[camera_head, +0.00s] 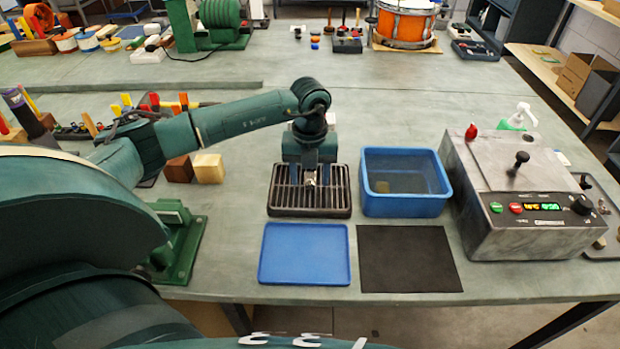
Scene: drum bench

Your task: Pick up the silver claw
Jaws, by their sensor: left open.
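The silver claw (310,178) is a small shiny piece lying on a dark slatted rack (283,198) in the middle of the bench. My left gripper (310,173) points down over the rack, with its two fingers apart on either side of the claw. The claw is partly hidden by the gripper, and I cannot tell whether the fingers touch it. My right gripper is not in view.
A blue bin (405,207) stands right of the rack. A blue tray (305,280) and a black mat (410,282) lie in front. A grey machine (525,225) with a lever stands at the right. Wooden blocks (208,168) sit left, below my arm.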

